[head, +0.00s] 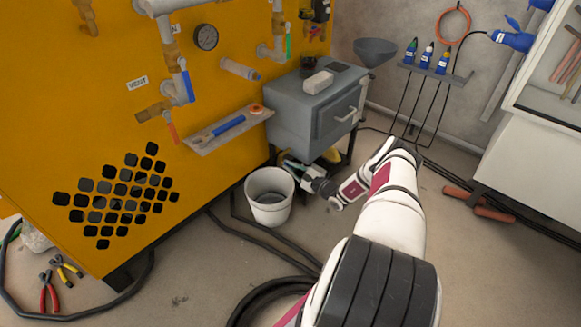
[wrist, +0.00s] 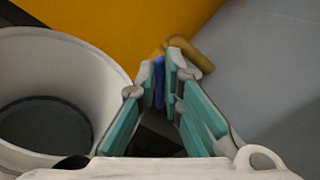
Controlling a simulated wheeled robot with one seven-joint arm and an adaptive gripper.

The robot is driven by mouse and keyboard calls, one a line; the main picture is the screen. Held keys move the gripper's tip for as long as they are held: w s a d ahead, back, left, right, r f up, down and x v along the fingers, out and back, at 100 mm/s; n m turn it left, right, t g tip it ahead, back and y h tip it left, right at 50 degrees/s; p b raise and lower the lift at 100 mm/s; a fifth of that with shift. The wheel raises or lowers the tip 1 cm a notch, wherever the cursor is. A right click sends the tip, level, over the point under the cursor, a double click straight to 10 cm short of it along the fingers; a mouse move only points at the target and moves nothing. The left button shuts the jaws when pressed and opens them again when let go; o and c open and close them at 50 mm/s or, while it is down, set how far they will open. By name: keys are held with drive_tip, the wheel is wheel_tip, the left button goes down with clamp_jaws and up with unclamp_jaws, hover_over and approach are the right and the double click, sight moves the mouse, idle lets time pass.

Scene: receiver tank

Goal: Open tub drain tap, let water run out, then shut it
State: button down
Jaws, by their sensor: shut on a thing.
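The drain tap shows in the wrist view as a brass body (wrist: 203,50) with a blue lever (wrist: 159,80), low by the yellow panel. My gripper (wrist: 166,75) is shut on the blue lever, which stands between the fingertips. In the head view my gripper (head: 287,165) is low beside the grey cabinet, and the tap is hidden there. A white bucket (head: 268,213) stands on the floor just left of my gripper; it also shows in the wrist view (wrist: 105,70). Its inside bottom is dark grey; whether that is water I cannot tell. No running stream is visible.
The grey cabinet (head: 300,118) stands right above my gripper. A shelf (head: 205,137) with a blue tool juts from the yellow housing (head: 60,120). Black hoses (head: 255,232) lie on the floor near the bucket. Open floor lies to the right (head: 480,265).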

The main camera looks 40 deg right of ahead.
drive_tip(key=n+p, duration=0.2)
drive_tip(key=n, duration=0.3)
drive_tip(key=n+p, duration=0.1)
drive_tip(key=n, duration=0.4)
drive_tip(key=shift+f+p, duration=0.1)
drive_tip(key=shift+p, duration=0.2)
idle(0.4)
drive_tip(key=c, duration=1.7)
unclamp_jaws()
drive_tip(key=s, duration=0.8)
drive_tip(key=s+d, duration=0.1)
drive_tip(key=s, duration=0.3)
drive_tip(key=shift+n, duration=0.3)
